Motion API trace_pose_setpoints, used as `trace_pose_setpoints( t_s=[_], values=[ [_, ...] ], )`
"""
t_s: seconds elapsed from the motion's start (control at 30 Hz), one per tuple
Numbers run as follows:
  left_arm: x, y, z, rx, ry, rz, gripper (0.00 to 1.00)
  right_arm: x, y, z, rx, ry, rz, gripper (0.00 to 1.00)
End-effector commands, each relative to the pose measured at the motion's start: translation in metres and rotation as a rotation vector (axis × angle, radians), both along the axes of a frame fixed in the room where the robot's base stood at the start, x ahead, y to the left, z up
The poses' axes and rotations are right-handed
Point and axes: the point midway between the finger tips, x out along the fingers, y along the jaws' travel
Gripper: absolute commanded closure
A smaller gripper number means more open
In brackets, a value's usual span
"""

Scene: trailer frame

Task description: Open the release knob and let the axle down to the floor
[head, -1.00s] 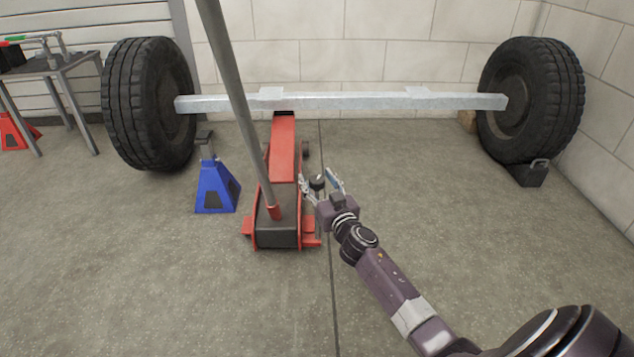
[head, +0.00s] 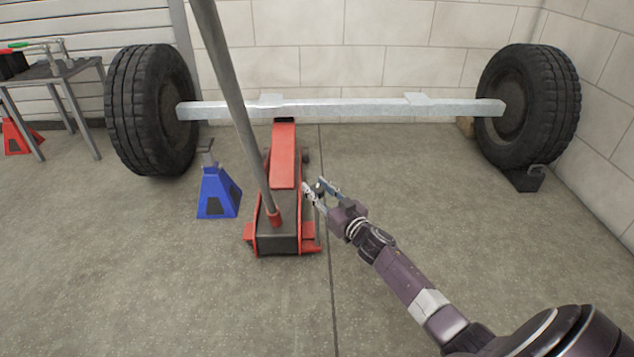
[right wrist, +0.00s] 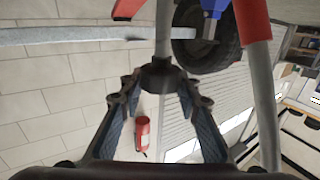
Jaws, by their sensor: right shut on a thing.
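The red floor jack (head: 284,160) stands under the middle of the pale metal axle (head: 350,108), its lift arm reaching up to the beam. A wheel sits at each end, left wheel (head: 150,110) and right wheel (head: 528,115); I cannot tell whether the tyres bear on the floor. The dark release knob (right wrist: 160,77) tops a thin rod at the jack's right side. My right gripper (head: 315,188) is shut on the knob, with a finger on each side of it in the right wrist view (right wrist: 158,92). My left gripper is out of view.
The jack's long grey handle (head: 232,85) leans up left of my gripper. A blue axle stand (head: 218,193) is left of the jack. A dark chock (head: 524,180) lies by the right wheel. A metal table (head: 50,72) stands at far left. Floor at the front is clear.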

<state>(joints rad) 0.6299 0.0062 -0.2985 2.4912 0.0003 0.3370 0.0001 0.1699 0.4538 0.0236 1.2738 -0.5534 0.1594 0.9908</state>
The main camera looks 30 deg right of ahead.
Motion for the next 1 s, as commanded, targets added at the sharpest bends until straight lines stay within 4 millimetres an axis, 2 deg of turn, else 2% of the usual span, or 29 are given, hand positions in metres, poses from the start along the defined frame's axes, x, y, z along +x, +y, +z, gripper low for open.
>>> trace_pose_setpoints(
  t_s=[0.17,0.5,0.53,0.67,1.0],
  values=[
    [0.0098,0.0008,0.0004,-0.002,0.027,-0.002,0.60,0.0000,-0.0002,0.0014,-0.001,0.001,0.068,0.94],
    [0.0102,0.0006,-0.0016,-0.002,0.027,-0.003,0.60,-0.0002,0.0006,0.0002,0.000,-0.002,0.079,0.94],
    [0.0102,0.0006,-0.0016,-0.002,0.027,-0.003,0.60,-0.0002,0.0006,0.0002,0.000,-0.002,0.078,0.67],
    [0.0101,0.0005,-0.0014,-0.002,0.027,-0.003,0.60,-0.0002,0.0004,0.0002,0.000,-0.002,0.078,0.53],
    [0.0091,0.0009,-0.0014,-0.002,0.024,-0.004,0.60,-0.0020,-0.0002,-0.0002,0.000,-0.001,0.077,0.51]
  ],
)
